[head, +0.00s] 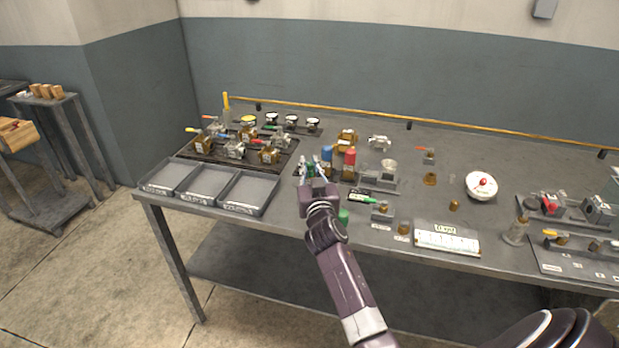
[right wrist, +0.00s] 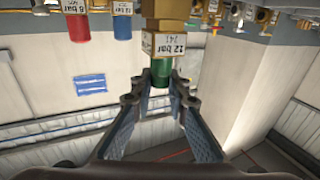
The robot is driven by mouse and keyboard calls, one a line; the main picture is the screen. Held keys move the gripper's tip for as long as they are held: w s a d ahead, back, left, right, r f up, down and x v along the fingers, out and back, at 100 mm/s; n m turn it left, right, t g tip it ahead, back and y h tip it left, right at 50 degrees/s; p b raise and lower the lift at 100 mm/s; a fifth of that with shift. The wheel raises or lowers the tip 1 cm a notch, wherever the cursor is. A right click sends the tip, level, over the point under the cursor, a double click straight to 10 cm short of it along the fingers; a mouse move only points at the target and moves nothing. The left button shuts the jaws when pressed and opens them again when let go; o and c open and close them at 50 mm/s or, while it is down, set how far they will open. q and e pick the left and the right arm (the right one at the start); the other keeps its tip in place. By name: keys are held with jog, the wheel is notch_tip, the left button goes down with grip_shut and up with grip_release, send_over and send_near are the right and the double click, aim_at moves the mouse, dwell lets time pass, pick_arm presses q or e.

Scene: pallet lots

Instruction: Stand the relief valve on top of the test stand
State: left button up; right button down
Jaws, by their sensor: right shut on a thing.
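The relief valve (right wrist: 163,45) has a brass body, a white label reading 12 bar and a green cap (right wrist: 160,72). My right gripper (right wrist: 160,86) is shut on the green cap. In the head view my right gripper (head: 314,176) is at the table's front half, right of the grey trays, and mostly hides the valve. A red-capped valve (head: 349,160) and a blue-capped one (head: 327,153) stand just beyond it; both caps also show in the right wrist view. A grey fixture with a round top (head: 388,166) stands to the right; I cannot tell whether it is the test stand. My left gripper is not in view.
Three grey trays (head: 205,197) line the front left edge. Behind them a dark board (head: 225,163) holds several valves. The back right tabletop is mostly clear.

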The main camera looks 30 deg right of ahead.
aim_at(310, 176)
notch_tip(310, 176, down, 3)
jog(key=shift+r+b, duration=0.1)
jog(key=shift+b, duration=0.25)
jog(key=shift+f, duration=0.35)
jog(key=shift+f+b, duration=0.2)
jog(key=shift+b, duration=0.1)
jog(key=c, duration=1.9)
grip_release()
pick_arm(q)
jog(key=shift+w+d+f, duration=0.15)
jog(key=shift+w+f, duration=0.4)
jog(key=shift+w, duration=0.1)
